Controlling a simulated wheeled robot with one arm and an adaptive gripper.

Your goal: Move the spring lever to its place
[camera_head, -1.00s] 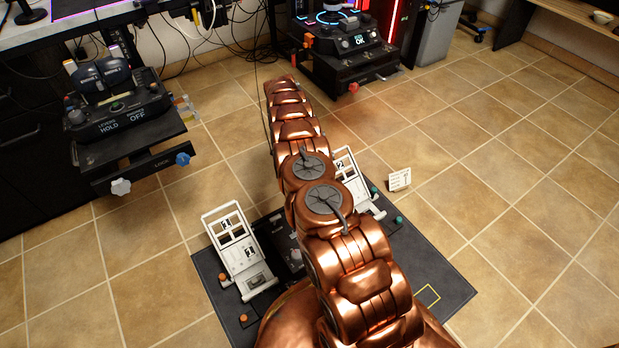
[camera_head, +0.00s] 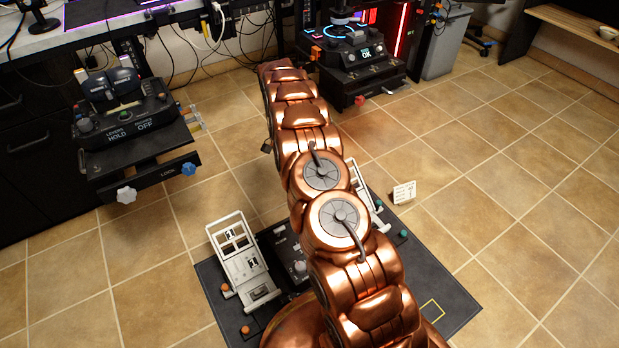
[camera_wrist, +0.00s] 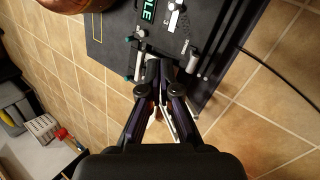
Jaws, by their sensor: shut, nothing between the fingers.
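In the wrist view my gripper (camera_wrist: 161,72) is shut and empty. Its two dark fingers meet in front of a black panel (camera_wrist: 205,35) with pale and silver fittings. In the head view my copper arm hides the gripper. I cannot tell which part is the spring lever. A white pedal (camera_head: 238,255) stands on the dark floor mat (camera_head: 228,315), left of my arm. A second white pedal (camera_head: 364,200) is partly hidden behind my arm.
A small white card (camera_head: 404,192) stands on the tiles right of the mat. Orange and green knobs sit on the mat. A thin dark cable (camera_wrist: 280,80) crosses the tiles. The floor at right is clear.

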